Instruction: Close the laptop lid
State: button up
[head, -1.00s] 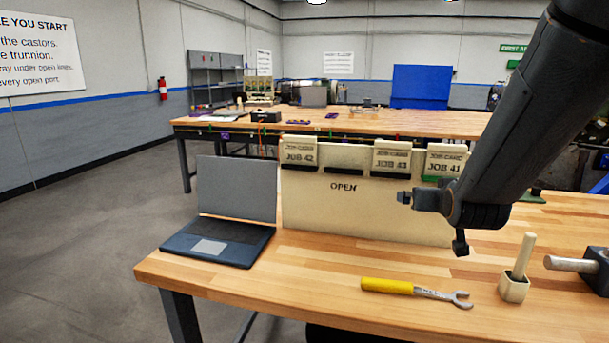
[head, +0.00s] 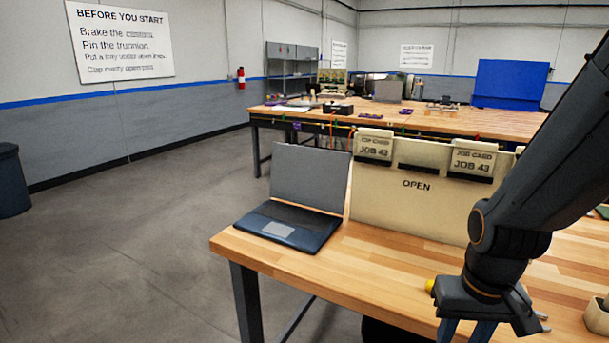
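The laptop (head: 293,198) stands open at the left end of the near wooden table, its grey screen lid (head: 310,177) raised and leaning slightly back. Its dark keyboard base (head: 288,226) lies flat near the table's left edge. My gripper (head: 468,330) is at the lower right, well to the right of the laptop and apart from it, pointing down. Its fingers run out of the bottom of the picture, so their opening cannot be judged.
A cream job-card board (head: 415,205) marked OPEN stands right behind and beside the laptop. A yellow-handled tool (head: 430,286) is mostly hidden by my gripper. A cream holder (head: 598,317) sits at the right edge. Floor left of the table (head: 130,235) is clear.

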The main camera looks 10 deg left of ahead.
aim_at(313, 177)
jog(key=u, duration=2.1)
jog(key=i, duration=4.3)
jog(key=z, duration=2.8)
jog(key=i, duration=1.9)
jog(key=z, duration=0.05)
